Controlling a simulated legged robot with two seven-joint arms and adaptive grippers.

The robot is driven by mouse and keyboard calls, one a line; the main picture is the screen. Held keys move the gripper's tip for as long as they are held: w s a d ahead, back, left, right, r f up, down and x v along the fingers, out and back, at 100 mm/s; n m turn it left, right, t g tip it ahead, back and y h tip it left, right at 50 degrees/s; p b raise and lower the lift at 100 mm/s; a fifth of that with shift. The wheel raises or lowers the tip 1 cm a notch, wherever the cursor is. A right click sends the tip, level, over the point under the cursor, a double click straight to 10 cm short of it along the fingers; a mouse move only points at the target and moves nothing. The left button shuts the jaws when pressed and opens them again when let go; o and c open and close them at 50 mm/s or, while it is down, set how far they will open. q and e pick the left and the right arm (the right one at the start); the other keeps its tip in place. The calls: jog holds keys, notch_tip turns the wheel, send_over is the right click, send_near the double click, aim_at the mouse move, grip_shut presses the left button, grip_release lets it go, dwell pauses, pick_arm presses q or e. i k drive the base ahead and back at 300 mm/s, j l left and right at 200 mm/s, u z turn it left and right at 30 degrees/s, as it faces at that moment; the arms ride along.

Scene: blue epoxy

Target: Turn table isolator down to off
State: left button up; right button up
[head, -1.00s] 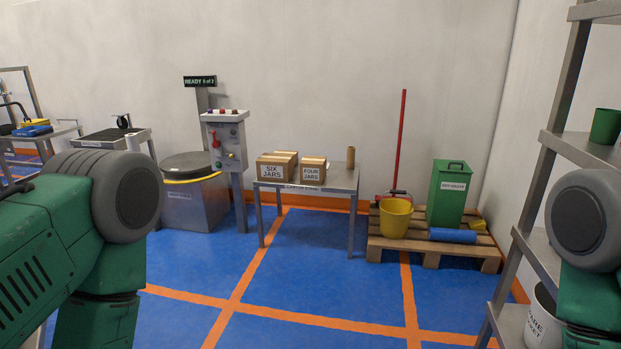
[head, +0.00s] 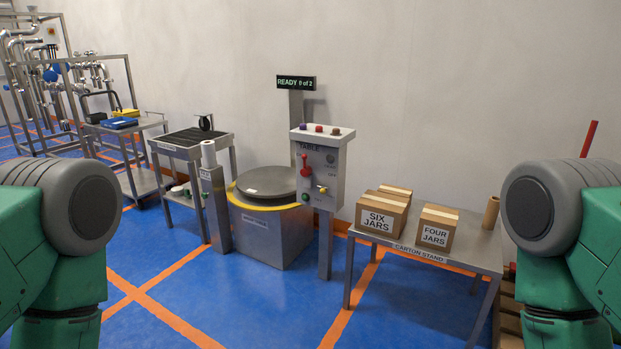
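The table control box (head: 320,177) stands on a grey post in the middle of the head view, marked TABLE. A red lever handle (head: 305,167) sits on the left of its front face and points up; I take it to be the isolator. The round turntable (head: 267,182) is left of the box. My arms show at both sides, well short of the box; their grippers are out of view.
The carton stand (head: 473,247) at right holds the SIX JARS box (head: 378,220), the FOUR JARS box (head: 436,235) and a brown roll (head: 490,213). A display (head: 296,82) reads READY 0 of 2. Side tables and pipework stand at left. The blue floor in front is clear.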

aim_at(305, 171)
jog(key=i+j, duration=0.25)
jog(key=i, duration=0.3)
jog(key=i+j, duration=0.25)
jog(key=i, duration=0.35)
jog(key=i+j+u, duration=0.1)
jog(key=i, duration=0.45)
jog(key=i+j, duration=0.3)
jog(key=i, duration=0.3)
